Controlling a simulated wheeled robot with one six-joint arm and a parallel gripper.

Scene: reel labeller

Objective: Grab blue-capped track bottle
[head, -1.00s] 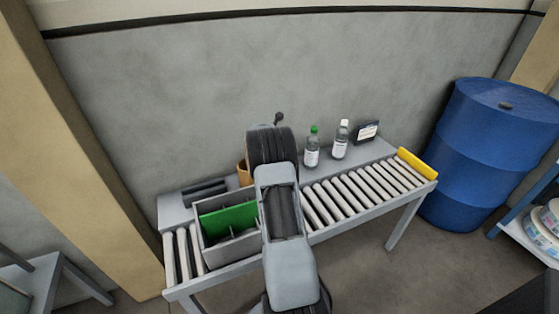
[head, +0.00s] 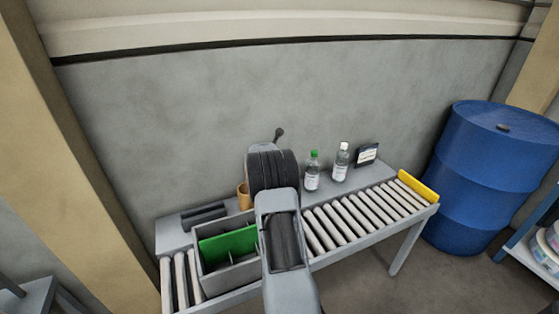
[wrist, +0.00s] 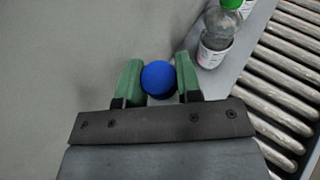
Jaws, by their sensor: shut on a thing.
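My gripper (wrist: 158,80) shows in the wrist view with its two green fingers closed on either side of a round blue cap (wrist: 159,77). The bottle body below the cap is hidden from this angle. In the head view my own arm covers the gripper and the blue-capped bottle. A green-capped bottle (head: 313,171) stands upright just to the right of my arm, and it also shows in the wrist view (wrist: 217,35), apart from my fingers. A white-capped bottle (head: 341,162) stands upright further right.
The bottles stand on a grey shelf behind a roller conveyor (head: 355,213). A dark labelled box (head: 367,155) stands at the shelf's right. A grey divided bin (head: 203,270) with a green panel sits on the rollers at left. An orange cup (head: 242,196) stands behind it. A blue drum (head: 490,180) is at right.

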